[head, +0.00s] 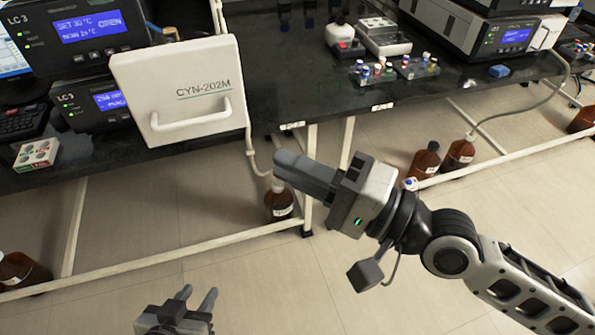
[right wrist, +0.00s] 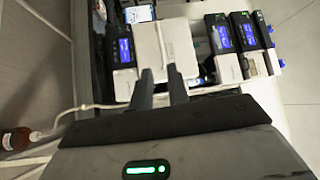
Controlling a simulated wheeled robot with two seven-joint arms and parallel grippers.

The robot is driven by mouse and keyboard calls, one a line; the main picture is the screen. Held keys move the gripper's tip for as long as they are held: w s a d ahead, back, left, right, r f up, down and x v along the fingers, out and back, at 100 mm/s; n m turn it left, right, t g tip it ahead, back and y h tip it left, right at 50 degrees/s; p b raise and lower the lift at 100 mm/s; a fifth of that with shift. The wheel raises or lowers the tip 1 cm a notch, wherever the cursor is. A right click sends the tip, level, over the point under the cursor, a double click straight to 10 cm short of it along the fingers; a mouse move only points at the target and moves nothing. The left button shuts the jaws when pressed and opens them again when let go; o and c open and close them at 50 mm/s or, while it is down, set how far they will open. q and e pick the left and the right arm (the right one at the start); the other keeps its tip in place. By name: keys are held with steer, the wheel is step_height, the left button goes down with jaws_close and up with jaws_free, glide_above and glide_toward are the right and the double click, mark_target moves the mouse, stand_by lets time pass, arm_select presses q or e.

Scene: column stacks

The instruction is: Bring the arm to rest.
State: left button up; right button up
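My right arm reaches in from the right in the head view. Its gripper (head: 300,170) points left in the air, in front of the bench and the white door (head: 180,88). In the right wrist view the two dark fingers of this gripper (right wrist: 162,85) stand apart with nothing between them. They overlap the lower part of the white door (right wrist: 165,48) in that picture. My left gripper (head: 197,296) is at the bottom edge of the head view. Its two fingers are apart and empty, and most of its arm is out of view.
The black bench (head: 290,95) carries instrument stacks, a grey instrument (head: 485,35) and small vial racks (head: 375,72). The white door, with a handle, stands open past the bench's front edge. Brown bottles (head: 279,203) stand on the floor by white bench legs. The foreground floor is mostly clear.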

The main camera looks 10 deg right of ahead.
steer(key=shift+d, duration=0.1)
stand_by(0.4)
steer(key=s+d+f+n+h, duration=0.1)
steer(key=d+f+n+h, duration=0.1)
steer(key=f, duration=0.7)
steer(key=s+d+f+n+h, duration=0.1)
steer(key=d+f+n+h, duration=0.2)
steer(key=f+h, duration=0.3)
steer(key=s+d+f+n+h, duration=0.2)
steer(key=d+f+n+h, duration=0.1)
steer(key=f, duration=0.9)
steer(key=shift+d+g+h, duration=0.3)
steer(key=shift+d+h, duration=0.4)
steer(key=shift+h, duration=0.1)
